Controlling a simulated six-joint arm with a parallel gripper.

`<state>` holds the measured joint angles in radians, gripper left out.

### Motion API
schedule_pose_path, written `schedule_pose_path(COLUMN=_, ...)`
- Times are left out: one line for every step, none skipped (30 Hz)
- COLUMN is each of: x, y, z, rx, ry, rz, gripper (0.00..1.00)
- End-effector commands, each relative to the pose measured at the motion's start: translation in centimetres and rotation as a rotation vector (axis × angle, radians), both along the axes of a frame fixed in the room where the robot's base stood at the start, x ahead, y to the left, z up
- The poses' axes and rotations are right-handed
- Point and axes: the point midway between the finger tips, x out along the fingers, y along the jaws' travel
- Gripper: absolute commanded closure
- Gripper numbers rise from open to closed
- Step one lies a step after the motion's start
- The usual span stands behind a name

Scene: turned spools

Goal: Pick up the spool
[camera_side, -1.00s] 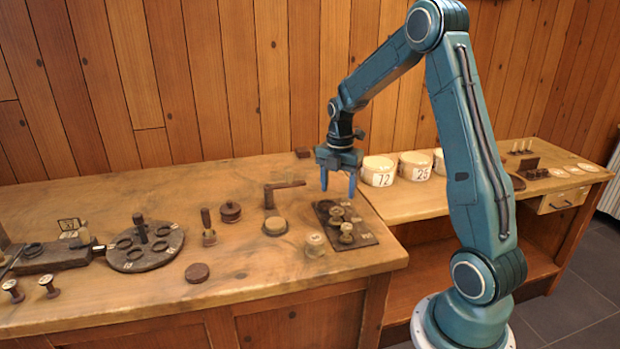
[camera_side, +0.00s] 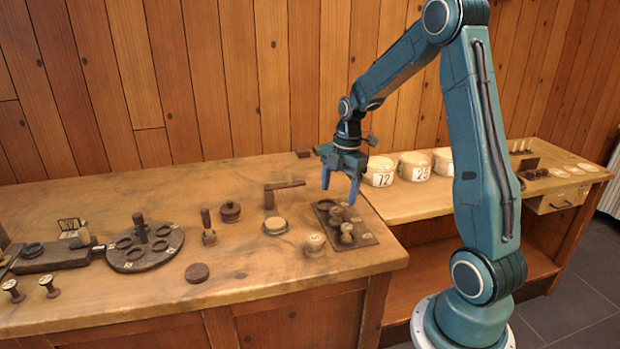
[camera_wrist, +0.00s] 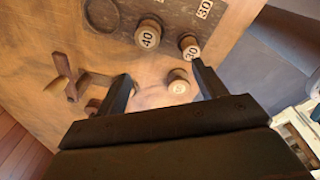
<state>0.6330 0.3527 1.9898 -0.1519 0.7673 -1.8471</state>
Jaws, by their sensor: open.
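Pale turned spools stand on and beside a dark board (camera_side: 374,240) near the worktop's right edge. In the wrist view, one spool marked 40 (camera_wrist: 149,34) and one marked 30 (camera_wrist: 189,46) stand near the top. A smaller-looking spool (camera_wrist: 179,83) shows between my fingers, nearer the right one. My gripper (camera_side: 339,193) is open and empty above the back part of the board; its fingers also show in the wrist view (camera_wrist: 164,76).
A dark L-shaped post (camera_side: 283,186) stands behind and left of the board. A round dark disc (camera_side: 197,273), a pale-topped puck (camera_side: 275,226) and a dark ring plate (camera_side: 145,257) lie further left. Numbered white tubs (camera_side: 379,171) stand to the right.

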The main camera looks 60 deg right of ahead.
Motion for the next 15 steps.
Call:
schedule_pose_path(x=-0.4, y=0.5, z=0.2, rx=0.021, ry=-0.014, rz=-0.053, gripper=0.30)
schedule_pose_path(x=-0.6, y=0.9, z=0.4, rx=0.035, ry=-0.024, rz=-0.086, gripper=0.30)
schedule_pose_path(x=-0.8, y=1.4, z=0.6, rx=0.057, ry=-0.036, rz=-0.133, gripper=0.30)
schedule_pose_path(x=-1.0, y=1.8, z=0.7, rx=0.072, ry=-0.044, rz=-0.169, gripper=0.30)
schedule_pose_path(x=-1.2, y=2.2, z=0.9, rx=0.088, ry=-0.052, rz=-0.205, gripper=0.30)
schedule_pose_path(x=-1.4, y=2.8, z=1.1, rx=0.112, ry=-0.062, rz=-0.252, gripper=0.30)
schedule_pose_path(x=-1.6, y=3.2, z=1.2, rx=0.130, ry=-0.068, rz=-0.286, gripper=0.30)
schedule_pose_path(x=-1.7, y=3.6, z=1.4, rx=0.147, ry=-0.074, rz=-0.320, gripper=0.30)
schedule_pose_path(x=-2.0, y=4.1, z=1.6, rx=0.170, ry=-0.081, rz=-0.364, gripper=0.30)
schedule_pose_path(x=-2.1, y=4.5, z=1.8, rx=0.187, ry=-0.087, rz=-0.392, gripper=0.30)
schedule_pose_path(x=-2.2, y=4.8, z=1.9, rx=0.203, ry=-0.090, rz=-0.421, gripper=0.30)
schedule_pose_path(x=-2.4, y=5.3, z=2.0, rx=0.223, ry=-0.093, rz=-0.456, gripper=0.30)
schedule_pose_path(x=-2.4, y=5.5, z=2.2, rx=0.236, ry=-0.097, rz=-0.479, gripper=0.30)
schedule_pose_path(x=-2.5, y=5.8, z=2.3, rx=0.248, ry=-0.099, rz=-0.499, gripper=0.30)
schedule_pose_path(x=-2.6, y=6.1, z=2.4, rx=0.262, ry=-0.100, rz=-0.522, gripper=0.30)
